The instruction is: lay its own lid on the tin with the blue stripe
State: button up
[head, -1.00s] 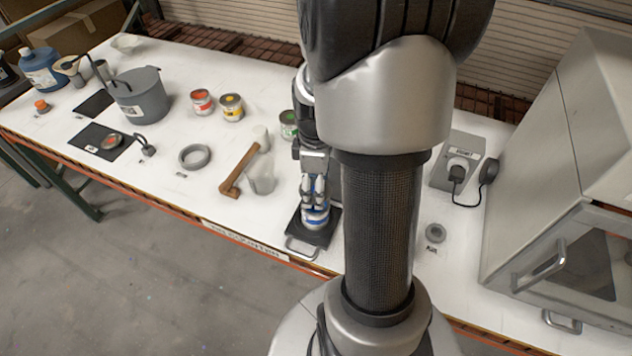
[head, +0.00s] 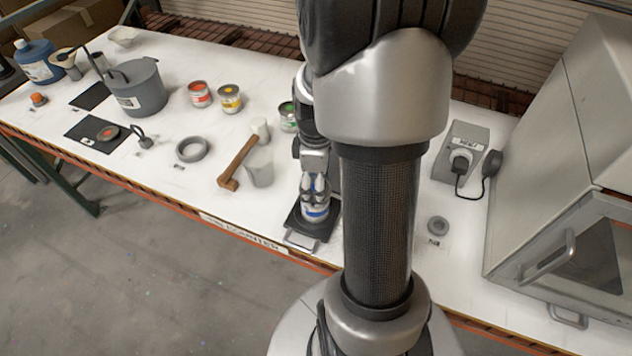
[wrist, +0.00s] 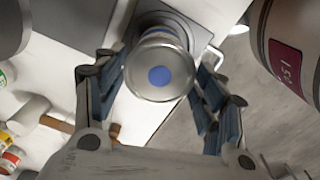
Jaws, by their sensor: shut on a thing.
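The tin with the blue stripe (head: 315,214) stands upright on a black plate (head: 296,222) with a metal handle, near the table's front edge. My gripper (head: 316,188) points down right above this tin in the head view. In the wrist view my gripper (wrist: 162,82) has its fingers on both sides of a round silver lid with a blue dot (wrist: 160,76) and is shut on it. The lid lies over the tin's mouth and hides most of the tin there. I cannot tell whether lid and rim touch.
Red (head: 200,95), yellow (head: 230,99) and green (head: 288,116) tins stand further back. A grey pot (head: 137,90) is at left. A grey cabinet (head: 560,140) stands at right.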

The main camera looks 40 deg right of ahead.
jog(key=shift+f+b, duration=0.45)
jog(key=shift+f, duration=0.2)
jog(key=o, duration=0.8)
jog(key=shift+r, duration=0.1)
notch_tip(320, 180, up, 12)
jog(key=s+a+r+m+t+b, duration=0.1)
jog(key=s+a+m+t, duration=0.1)
jog(key=a, duration=0.8)
jog(key=s+a+r+m+t+b, duration=0.2)
jog(key=s+a+m, duration=0.3)
jog(key=a, duration=0.5)
jog(key=shift+s+a+r+t, duration=0.25)
jog(key=shift+s+r+t, duration=0.05)
jog(key=shift+s, duration=0.75)
